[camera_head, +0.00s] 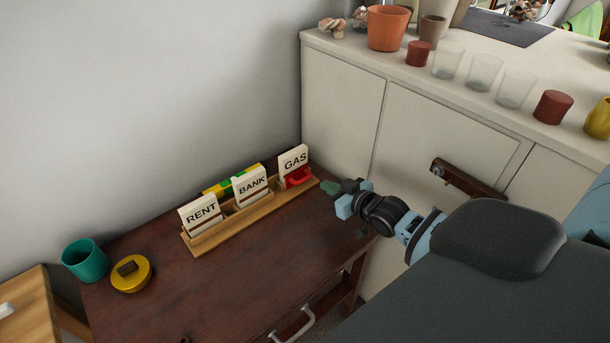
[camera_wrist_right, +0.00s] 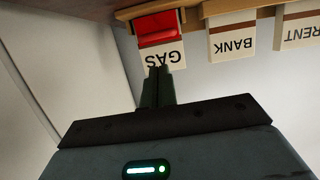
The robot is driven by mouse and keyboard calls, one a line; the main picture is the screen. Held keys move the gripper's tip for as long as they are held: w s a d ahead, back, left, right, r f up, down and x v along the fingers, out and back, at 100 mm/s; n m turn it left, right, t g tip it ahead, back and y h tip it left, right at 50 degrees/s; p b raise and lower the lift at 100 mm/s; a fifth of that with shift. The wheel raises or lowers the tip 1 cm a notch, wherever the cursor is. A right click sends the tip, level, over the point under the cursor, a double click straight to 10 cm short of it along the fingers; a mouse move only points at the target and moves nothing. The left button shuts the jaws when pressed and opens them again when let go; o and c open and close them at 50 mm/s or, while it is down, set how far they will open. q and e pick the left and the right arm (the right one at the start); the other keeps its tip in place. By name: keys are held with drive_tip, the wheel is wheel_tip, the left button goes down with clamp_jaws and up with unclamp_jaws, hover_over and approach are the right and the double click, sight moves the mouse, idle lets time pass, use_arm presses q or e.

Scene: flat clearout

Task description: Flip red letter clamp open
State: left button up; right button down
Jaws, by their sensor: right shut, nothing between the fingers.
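The red letter clamp (camera_head: 298,177) sits at the right end of the wooden letter rack (camera_head: 238,228), at the lower front of the GAS card (camera_head: 294,159). In the right wrist view, turned upside down, the red clamp (camera_wrist_right: 160,28) lies across the base of the GAS card (camera_wrist_right: 165,58). My right gripper (camera_head: 327,187) is to the right of the clamp, its fingers shut and empty. In the right wrist view its fingertips (camera_wrist_right: 159,72) point at the GAS card and overlap its lettering; I cannot tell whether they touch. My left gripper is not in view.
BANK (camera_head: 251,187) and RENT (camera_head: 201,215) cards stand left in the rack. A teal cup (camera_head: 85,262) and yellow round container (camera_head: 131,276) stand at the dark table's left. The pale cabinet (camera_head: 430,125) rises behind my right gripper. The table's front is mostly clear.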

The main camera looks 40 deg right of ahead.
drive_tip(key=w, duration=0.1)
drive_tip(key=b, duration=0.2)
approach(297, 172)
drive_tip(key=x, duration=0.4)
drive_tip(key=shift+w, duration=0.2)
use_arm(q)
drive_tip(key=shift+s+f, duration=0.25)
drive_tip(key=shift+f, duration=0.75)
use_arm(e)
drive_tip(key=shift+w+a, duration=0.1)
drive_tip(key=shift+w, duration=0.55)
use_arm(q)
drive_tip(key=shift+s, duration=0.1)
use_arm(e)
drive_tip(key=shift+f, duration=0.15)
